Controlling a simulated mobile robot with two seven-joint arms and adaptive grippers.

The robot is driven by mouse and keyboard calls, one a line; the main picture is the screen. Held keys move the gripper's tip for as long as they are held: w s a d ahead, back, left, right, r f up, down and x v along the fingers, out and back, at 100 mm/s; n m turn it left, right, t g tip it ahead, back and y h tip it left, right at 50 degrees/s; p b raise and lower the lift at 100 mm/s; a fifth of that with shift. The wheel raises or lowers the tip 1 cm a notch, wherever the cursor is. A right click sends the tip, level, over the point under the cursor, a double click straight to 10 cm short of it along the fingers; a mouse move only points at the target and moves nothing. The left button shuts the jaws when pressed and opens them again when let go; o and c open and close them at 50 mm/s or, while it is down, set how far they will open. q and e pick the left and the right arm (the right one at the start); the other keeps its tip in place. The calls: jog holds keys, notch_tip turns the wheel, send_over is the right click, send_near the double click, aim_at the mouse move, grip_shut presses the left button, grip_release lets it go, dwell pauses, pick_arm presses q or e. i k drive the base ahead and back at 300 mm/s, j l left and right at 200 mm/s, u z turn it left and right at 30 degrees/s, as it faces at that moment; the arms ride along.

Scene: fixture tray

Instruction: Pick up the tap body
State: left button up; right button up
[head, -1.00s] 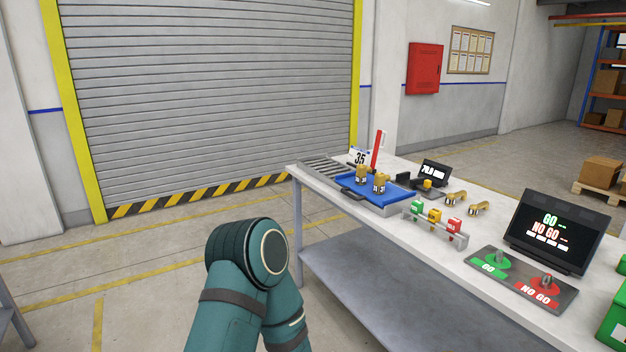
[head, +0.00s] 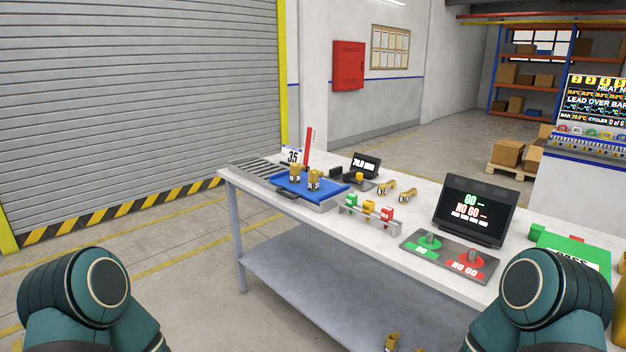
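Two brass tap bodies, a left one (head: 295,173) and a right one (head: 314,180), stand upright on the blue tray (head: 330,190) at the left end of the table in the head view. Two more brass pieces lie on the tabletop to the right, one (head: 387,187) behind the other (head: 407,195). Another brass piece (head: 391,343) is cut off by the bottom edge. I cannot tell which one the task means. Only teal links of my two arms show at the lower corners. Both grippers are out of view.
Open floor lies left of the table.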

aim_at(313, 180)
jog(key=i+j, duration=0.2)
jog(key=i, duration=0.25)
jog(key=i+j, duration=0.2)
jog(key=i, duration=0.2)
jog(key=j+u, duration=0.05)
